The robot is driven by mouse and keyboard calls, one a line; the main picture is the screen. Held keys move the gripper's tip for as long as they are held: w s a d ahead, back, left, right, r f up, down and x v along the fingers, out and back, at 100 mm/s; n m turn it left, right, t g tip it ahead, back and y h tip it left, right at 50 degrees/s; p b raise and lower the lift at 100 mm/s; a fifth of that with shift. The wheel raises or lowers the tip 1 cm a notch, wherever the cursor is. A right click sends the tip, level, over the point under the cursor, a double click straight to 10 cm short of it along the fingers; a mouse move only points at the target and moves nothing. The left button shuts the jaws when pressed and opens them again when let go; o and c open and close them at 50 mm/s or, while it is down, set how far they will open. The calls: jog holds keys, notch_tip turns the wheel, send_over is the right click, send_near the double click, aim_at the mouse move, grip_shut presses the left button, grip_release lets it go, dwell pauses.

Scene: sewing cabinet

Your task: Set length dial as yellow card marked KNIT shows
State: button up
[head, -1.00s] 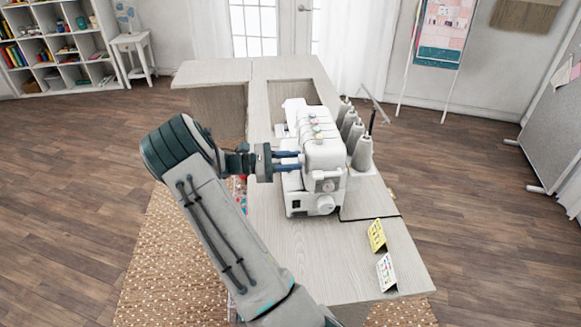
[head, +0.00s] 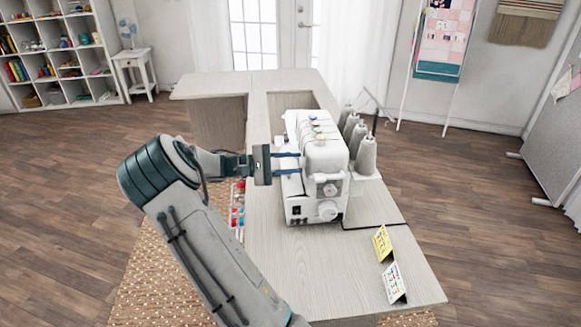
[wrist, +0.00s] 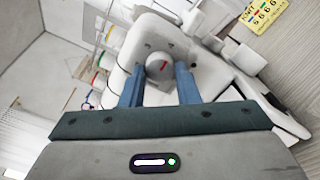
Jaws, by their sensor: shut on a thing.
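The white sewing machine (head: 325,158) stands on the table. My gripper (head: 300,163) reaches its left side from the left, with its two blue fingers level with the machine body. In the wrist view a round pale dial (wrist: 160,66) with a red mark sits between the fingertips, and my gripper (wrist: 159,82) is shut on it. The mark tilts toward the upper right in that view. The yellow card (head: 382,243) stands on the table right of the machine.
A white card (head: 394,282) stands in front of the yellow one. Several grey thread cones (head: 366,155) stand behind the machine's right side. A larger knob (head: 327,210) and a small dial (head: 330,190) are on the machine's front. The front of the table (head: 300,270) is clear.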

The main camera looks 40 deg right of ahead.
jog(key=shift+r, duration=0.1)
dwell(0.4)
jog(key=o, duration=1)
jog(key=shift+c, duration=0.2)
jog(key=shift+w, duration=0.1)
jog(key=b+v, duration=0.1)
jog(key=v, duration=1.3)
jog(key=shift+d, duration=0.1)
jog(key=s+a+t+y, duration=0.1)
jog(key=s+t+y, duration=0.3)
jog(key=s+y, duration=0.55)
jog(key=s+a+r+t+y+p, duration=0.3)
jog(key=s+a+t+y, duration=0.3)
jog(key=s+a, duration=1)
jog(key=shift+s+a+r+m+t, duration=0.3)
jog(key=shift+s+m+t, duration=0.1)
jog(key=shift+s+t, duration=0.55)
